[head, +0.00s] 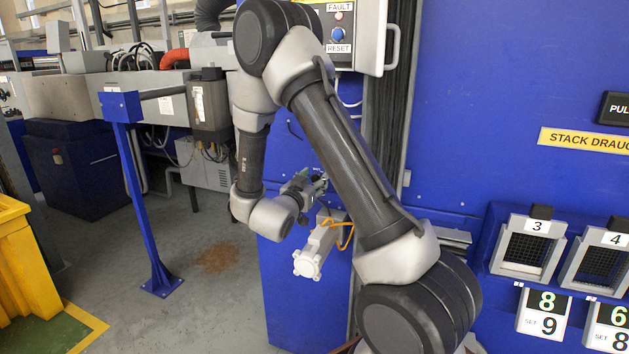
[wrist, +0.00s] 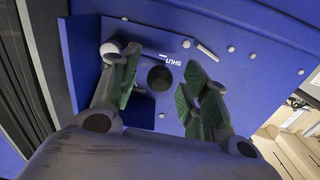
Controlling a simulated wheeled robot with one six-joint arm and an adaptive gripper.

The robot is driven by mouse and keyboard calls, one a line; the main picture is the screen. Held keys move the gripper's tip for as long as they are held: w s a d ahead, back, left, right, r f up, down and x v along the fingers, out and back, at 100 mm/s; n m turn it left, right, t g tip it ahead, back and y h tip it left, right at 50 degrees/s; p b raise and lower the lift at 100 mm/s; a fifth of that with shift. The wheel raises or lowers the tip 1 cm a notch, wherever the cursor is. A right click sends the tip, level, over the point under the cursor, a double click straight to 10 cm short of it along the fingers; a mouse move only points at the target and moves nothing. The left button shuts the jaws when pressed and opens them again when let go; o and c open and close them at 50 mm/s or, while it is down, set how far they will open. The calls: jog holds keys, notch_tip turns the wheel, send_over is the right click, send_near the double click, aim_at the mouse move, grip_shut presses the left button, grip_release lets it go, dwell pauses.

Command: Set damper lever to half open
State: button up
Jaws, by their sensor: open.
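My gripper (wrist: 162,65) is open in front of a blue panel (wrist: 225,55), its green-padded fingers spread to the left and right. Between the fingers, apart from both pads, is a dark round knob or hub (wrist: 159,78), seen end-on; I cannot tell how it joins the damper lever. A white "SHUT" mark (wrist: 172,60) is just beyond it. A pale ball (wrist: 110,50) shows beside the left finger, which partly hides what lies there. In the head view my gripper (head: 319,183) is at the blue cabinet, partly behind my arm, and the lever is not clear.
A control box (head: 345,30) with a reset button is above. A blue post (head: 140,195) and yellow bin (head: 25,265) stand left, with open floor between post and cabinet. Small bolts and a grey pin (wrist: 207,52) stud the panel.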

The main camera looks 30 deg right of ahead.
jog(key=shift+w+d, duration=0.25)
jog(key=shift+d, duration=0.1)
grip_shut()
jog(key=m, duration=0.1)
jog(key=r+m, duration=0.1)
jog(key=shift+s+d+r+m, duration=0.1)
jog(key=shift+r+m, duration=0.15)
jog(key=shift+m, duration=0.05)
jog(key=m, duration=0.1)
jog(key=r+m, duration=0.1)
jog(key=shift+s+d+r+m, duration=0.15)
jog(key=shift+s+r+m, duration=0.1)
jog(key=shift+m, duration=0.15)
jog(key=shift+f, duration=0.1)
grip_release()
